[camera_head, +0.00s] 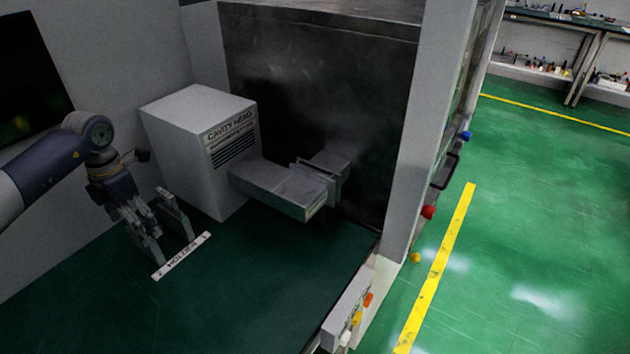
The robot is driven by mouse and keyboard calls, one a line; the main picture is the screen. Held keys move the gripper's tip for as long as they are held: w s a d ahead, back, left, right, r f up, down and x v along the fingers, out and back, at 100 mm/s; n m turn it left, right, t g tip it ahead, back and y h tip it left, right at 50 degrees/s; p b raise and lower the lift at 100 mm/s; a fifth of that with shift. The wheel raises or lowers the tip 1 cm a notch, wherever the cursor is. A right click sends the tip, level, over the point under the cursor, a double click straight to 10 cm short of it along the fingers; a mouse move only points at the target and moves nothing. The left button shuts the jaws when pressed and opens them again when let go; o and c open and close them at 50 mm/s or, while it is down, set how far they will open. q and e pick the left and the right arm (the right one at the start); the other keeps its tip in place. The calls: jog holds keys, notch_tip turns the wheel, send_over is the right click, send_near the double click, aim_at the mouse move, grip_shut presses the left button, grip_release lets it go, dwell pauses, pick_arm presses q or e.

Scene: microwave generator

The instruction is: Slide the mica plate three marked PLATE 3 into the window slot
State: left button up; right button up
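My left gripper (175,247) points down just behind a white label strip (182,256) on the dark green bench. Its fingers are apart, with no plate visible between them. A grey box marked CAVITY HEAD (205,145) stands right of the gripper. A grey rectangular duct (275,186) runs right from it to a flange-like end (318,172), with a second short block (332,165) behind. I cannot make out the window slot there. No plate marked PLATE 3 is visible. My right gripper is not in view.
A dark metal panel (310,85) closes the back, and a light grey post (428,120) bounds the right side. A small block with coloured knobs (350,308) stands at the bench's right edge. The bench front (240,300) is clear.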

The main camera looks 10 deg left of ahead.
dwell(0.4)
pick_arm(q)
jog(key=c, duration=2)
jog(key=shift+r+p, duration=0.15)
jog(key=shift+p, duration=0.15)
jog(key=shift+r, duration=0.15)
jog(key=shift+r+p, duration=1.6)
jog(key=shift+r, duration=0.3)
jog(key=shift+r+p, duration=0.65)
jog(key=shift+r, duration=0.2)
